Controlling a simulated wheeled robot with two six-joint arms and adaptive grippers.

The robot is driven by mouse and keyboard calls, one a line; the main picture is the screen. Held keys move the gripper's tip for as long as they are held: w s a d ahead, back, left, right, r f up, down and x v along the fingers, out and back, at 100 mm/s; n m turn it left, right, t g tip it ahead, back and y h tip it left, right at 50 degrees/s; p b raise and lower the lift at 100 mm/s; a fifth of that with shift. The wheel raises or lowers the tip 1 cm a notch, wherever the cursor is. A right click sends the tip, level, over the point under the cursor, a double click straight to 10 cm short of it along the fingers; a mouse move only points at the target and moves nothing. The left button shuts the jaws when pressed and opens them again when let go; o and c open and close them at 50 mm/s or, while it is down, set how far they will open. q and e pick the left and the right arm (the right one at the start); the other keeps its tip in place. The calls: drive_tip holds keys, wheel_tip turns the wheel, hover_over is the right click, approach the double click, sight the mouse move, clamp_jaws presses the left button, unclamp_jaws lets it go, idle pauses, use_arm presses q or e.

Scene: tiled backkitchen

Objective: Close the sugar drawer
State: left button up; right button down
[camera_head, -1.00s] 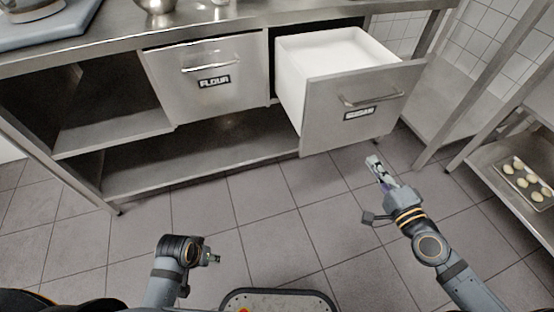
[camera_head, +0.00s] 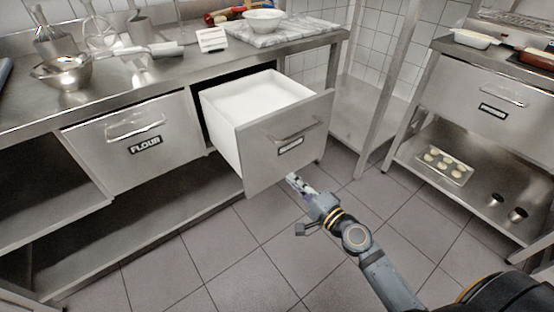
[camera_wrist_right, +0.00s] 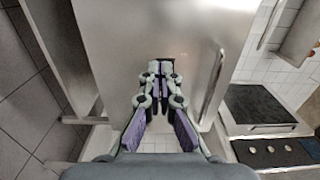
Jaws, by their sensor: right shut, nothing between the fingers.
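The sugar drawer (camera_head: 262,158) is pulled out from under the steel counter. Its white bin (camera_head: 222,118) shows inside, and the label and bar handle (camera_head: 298,134) are on its front. My right gripper (camera_head: 292,180) is shut and empty, low near the bottom of the drawer front in the head view. In the right wrist view the shut fingers (camera_wrist_right: 160,70) point at the steel front, and the handle (camera_wrist_right: 212,88) stands to their right. I cannot tell whether the fingertips touch the front. My left gripper is out of view.
The flour drawer (camera_head: 132,138) left of it is shut. Bowls and utensils stand on the counter (camera_head: 190,68). A steel unit at right holds a tray of pale rounds (camera_head: 444,164) on its lower shelf. The tiled floor (camera_head: 250,250) in front is clear.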

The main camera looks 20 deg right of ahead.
sight(271, 158)
drive_tip(key=p+x, duration=0.1)
drive_tip(key=x, duration=0.6)
drive_tip(key=shift+w+a, duration=0.1)
drive_tip(key=shift+w, duration=0.15)
drive_tip(key=shift+w+a, duration=0.15)
drive_tip(key=shift+w, duration=0.3)
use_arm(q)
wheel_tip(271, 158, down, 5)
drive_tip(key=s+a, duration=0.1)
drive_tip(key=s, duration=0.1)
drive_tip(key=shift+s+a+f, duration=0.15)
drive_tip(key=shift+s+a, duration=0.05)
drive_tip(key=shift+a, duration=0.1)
